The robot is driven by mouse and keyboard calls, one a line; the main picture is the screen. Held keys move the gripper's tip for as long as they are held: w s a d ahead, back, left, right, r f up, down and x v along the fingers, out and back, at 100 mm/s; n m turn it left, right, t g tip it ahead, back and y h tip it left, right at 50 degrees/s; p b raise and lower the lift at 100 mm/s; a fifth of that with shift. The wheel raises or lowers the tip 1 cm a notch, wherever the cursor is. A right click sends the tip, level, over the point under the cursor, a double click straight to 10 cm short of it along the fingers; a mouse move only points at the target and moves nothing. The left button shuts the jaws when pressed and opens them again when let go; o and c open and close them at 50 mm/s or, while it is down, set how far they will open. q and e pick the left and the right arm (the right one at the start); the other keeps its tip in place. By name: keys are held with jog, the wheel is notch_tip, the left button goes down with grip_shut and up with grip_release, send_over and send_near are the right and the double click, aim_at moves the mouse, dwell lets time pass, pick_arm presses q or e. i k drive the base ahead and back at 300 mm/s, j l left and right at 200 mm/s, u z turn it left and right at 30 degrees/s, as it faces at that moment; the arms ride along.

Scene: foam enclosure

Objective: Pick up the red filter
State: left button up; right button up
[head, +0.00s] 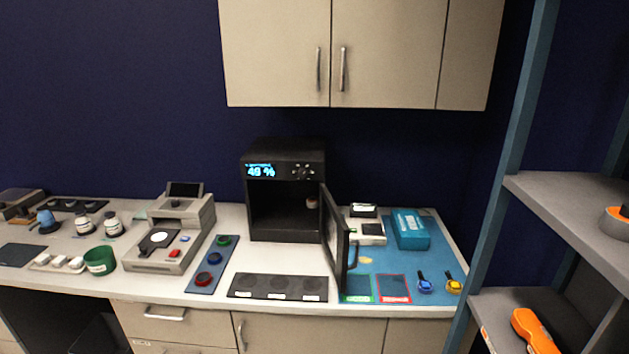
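A small round red piece (204,279), which looks like the red filter, sits at the near end of a slanted blue-grey tray (197,289) on the counter. A blue round piece (214,258) and a green one (223,241) sit behind it in the same row. The red piece is uncovered and nothing touches it from above. Neither of my grippers is in view.
A grey instrument (190,217) stands left of the tray. A dark mat (278,287) lies to its right. Behind is a black chamber (283,160) with its door (336,245) swung open. A green cup (100,260) stands left. Cabinets (275,55) hang above.

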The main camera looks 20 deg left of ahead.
aim_at(204, 278)
jog(key=u, duration=1.45)
jog(key=i+j+z, duration=0.45)
jog(key=i, duration=0.15)
jog(key=i+j+z, duration=0.45)
jog(key=i+j, duration=0.05)
jog(key=i, duration=0.05)
